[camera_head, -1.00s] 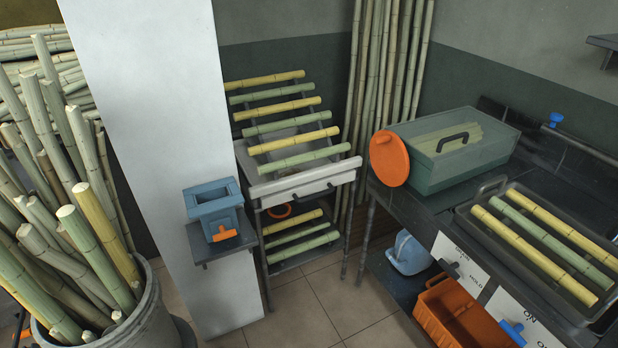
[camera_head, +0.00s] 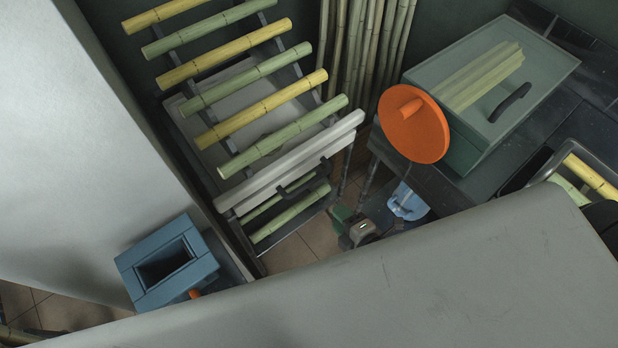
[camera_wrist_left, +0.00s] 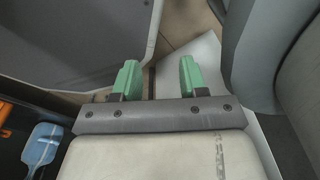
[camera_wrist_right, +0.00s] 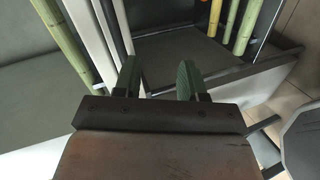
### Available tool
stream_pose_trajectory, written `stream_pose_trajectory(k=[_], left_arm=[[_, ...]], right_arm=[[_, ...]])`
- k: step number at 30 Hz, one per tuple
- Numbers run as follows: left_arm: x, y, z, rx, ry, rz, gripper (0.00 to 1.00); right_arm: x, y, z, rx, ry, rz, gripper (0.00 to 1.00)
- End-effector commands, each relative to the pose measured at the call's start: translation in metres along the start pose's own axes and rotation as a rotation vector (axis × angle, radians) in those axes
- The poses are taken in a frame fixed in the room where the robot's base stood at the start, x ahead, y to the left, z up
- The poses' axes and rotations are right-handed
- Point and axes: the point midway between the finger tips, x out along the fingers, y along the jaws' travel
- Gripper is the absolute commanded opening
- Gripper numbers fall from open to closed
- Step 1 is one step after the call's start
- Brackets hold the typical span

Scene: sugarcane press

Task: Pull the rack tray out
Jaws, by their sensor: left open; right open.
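The rack tray (camera_head: 196,160) is a pale tray in the rack, under slanted rows of yellow and green cane. Its white front bar (camera_head: 310,157) carries a dark handle (camera_head: 297,182). My right gripper (camera_head: 347,224) is small in the head view, below and right of the handle, apart from it in the picture. In the right wrist view, its green fingers (camera_wrist_right: 159,78) are open with nothing clearly between them, and long pale bars (camera_wrist_right: 92,40) run close by at upper left.
A white pillar stands left of the rack, with a blue box-shaped hopper (camera_head: 166,262) on its shelf. Right of the rack, a dark bench holds a green lidded box (camera_head: 490,85) and an orange disc (camera_head: 413,125). My own grey arm covers the lower foreground.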

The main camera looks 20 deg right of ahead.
Motion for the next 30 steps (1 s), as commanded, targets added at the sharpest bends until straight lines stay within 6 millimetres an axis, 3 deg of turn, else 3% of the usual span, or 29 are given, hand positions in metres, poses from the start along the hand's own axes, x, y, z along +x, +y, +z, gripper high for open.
stream_pose_trajectory(k=[1,3,6,11,21,30], left_arm=[[0.000,0.000,0.002,0.000,-0.003,0.000,0.43],[0.000,0.000,0.002,0.000,-0.003,0.001,0.43],[-0.001,0.001,0.004,0.001,-0.007,0.001,0.43],[-0.003,0.002,0.010,0.001,-0.016,0.003,0.43],[-0.006,0.001,0.004,0.002,-0.008,0.002,0.43],[-0.005,0.002,0.001,0.002,-0.002,0.002,0.43]], right_arm=[[-0.001,0.019,-0.006,-0.066,0.023,0.045,0.41],[-0.003,0.036,-0.011,-0.133,0.043,0.088,0.41],[0.000,0.049,-0.015,-0.179,0.055,0.117,0.41],[0.020,0.054,-0.017,-0.186,0.058,0.123,0.41],[0.083,0.060,-0.021,-0.182,0.056,0.120,0.41],[0.104,0.061,-0.022,-0.181,0.056,0.119,0.41]])
